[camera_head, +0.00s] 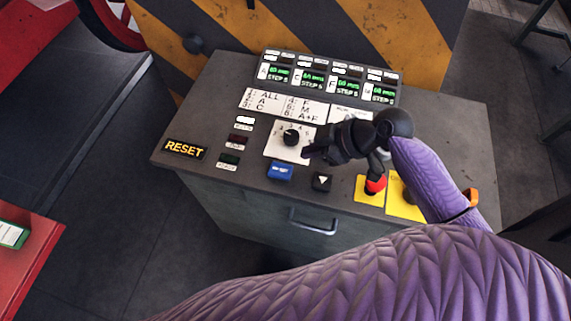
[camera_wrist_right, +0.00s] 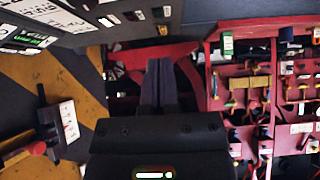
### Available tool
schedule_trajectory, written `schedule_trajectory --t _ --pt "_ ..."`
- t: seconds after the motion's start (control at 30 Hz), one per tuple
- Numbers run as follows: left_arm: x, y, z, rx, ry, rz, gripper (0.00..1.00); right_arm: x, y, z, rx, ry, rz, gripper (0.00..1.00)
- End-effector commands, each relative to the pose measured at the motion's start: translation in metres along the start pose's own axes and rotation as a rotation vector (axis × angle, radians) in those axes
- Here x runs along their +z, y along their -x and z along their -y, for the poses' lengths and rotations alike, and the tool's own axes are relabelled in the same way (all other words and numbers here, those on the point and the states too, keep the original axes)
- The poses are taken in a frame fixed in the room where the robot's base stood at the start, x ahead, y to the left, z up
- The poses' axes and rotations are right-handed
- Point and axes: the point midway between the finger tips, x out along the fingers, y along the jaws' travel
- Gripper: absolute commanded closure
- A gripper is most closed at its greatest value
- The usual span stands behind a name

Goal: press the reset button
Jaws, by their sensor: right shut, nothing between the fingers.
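The RESET piece (camera_head: 185,149), black with glowing orange letters, lies at the left front corner of the grey console top (camera_head: 220,95). I cannot tell if it is pressed. My right gripper (camera_head: 308,152) is shut and empty. In the head view it is over the middle of the console, right of the black rotary knob (camera_head: 291,138) and well to the right of RESET. In the right wrist view its fingers (camera_wrist_right: 159,85) are together with nothing between them. My left gripper is not in view.
A blue button (camera_head: 280,171) and a black arrow button (camera_head: 321,181) sit at the console's front. A red-topped lever (camera_head: 375,186) stands on a yellow plate under my right arm. Green displays (camera_head: 328,81) line the back. A red rack (camera_wrist_right: 285,90) shows in the wrist view.

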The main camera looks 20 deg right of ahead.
Motion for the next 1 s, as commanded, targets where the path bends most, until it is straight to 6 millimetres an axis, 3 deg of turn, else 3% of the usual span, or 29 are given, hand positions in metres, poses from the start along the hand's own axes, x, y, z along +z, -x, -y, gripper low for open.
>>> schedule_trajectory --t 0.3,0.4,0.6,1.0 --pt "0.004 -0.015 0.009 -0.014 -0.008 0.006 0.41 0.001 -0.072 0.0 -0.001 -0.002 -0.002 1.0" --pt "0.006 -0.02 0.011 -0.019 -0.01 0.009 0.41 0.013 -0.085 0.0 -0.001 -0.003 0.001 1.0" --pt "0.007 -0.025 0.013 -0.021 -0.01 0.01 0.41 0.027 -0.098 0.0 0.001 -0.001 0.0 1.0" --pt "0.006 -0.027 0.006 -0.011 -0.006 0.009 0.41 0.03 -0.101 0.0 0.001 0.001 0.001 1.0"
